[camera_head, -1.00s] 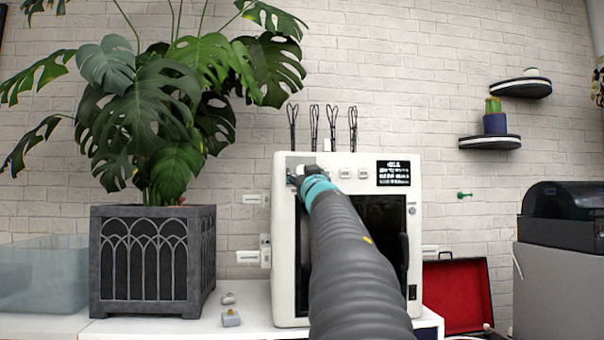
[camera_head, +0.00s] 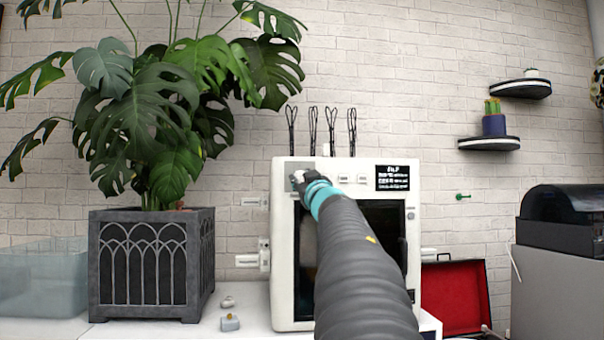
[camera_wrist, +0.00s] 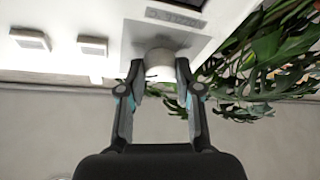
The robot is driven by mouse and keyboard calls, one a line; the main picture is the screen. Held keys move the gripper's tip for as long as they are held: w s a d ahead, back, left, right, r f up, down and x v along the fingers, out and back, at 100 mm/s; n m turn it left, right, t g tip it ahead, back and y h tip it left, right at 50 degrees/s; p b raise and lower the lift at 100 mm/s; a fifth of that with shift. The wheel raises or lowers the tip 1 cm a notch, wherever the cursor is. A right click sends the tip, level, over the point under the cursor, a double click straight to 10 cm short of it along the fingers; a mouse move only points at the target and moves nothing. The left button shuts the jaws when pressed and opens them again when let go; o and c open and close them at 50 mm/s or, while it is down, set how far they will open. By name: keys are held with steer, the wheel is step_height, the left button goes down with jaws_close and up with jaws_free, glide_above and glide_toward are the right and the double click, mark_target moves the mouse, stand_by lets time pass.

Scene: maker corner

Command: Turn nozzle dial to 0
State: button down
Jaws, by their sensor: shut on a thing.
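The white printer (camera_head: 283,240) stands on the white table, with a grey panel at the top left of its front. The nozzle dial (camera_wrist: 159,64) is a round white knob on that panel in the wrist view. My gripper (camera_wrist: 158,72) has its two fingers on either side of the dial and is shut on it. In the head view my gripper (camera_head: 304,178) is at the printer's upper left front, and my arm hides part of the printer's dark door. The dial's marks are too small to read.
White buttons (camera_head: 353,180) and a black label (camera_head: 397,178) sit right of the dial. A large plant in a grey planter (camera_head: 150,265) stands left, its leaves near the printer. A red open case (camera_head: 455,295) lies to the right.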

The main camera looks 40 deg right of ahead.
steer(key=n+y, duration=0.2)
steer(key=n, duration=0.1)
steer(key=n+y+p, duration=0.1)
steer(key=n, duration=0.3)
steer(key=shift+d+r+g+y, duration=0.1)
steer(key=shift+d+g+y, duration=0.05)
steer(key=shift+g+y, duration=0.2)
steer(key=n+g+y, duration=0.1)
steer(key=n, duration=0.2)
steer(key=n+g, duration=0.1)
steer(key=n, duration=0.3)
steer(key=shift+s+r+y, duration=0.1)
steer(key=shift+r+y, duration=0.05)
steer(key=shift+y, duration=0.2)
steer(key=c, duration=0.8)
jaws_free()
steer(key=s, duration=0.4)
steer(key=s+a, duration=0.1)
steer(key=s, duration=0.6)
steer(key=shift+s+a, duration=0.35)
steer(key=shift+a, duration=0.05)
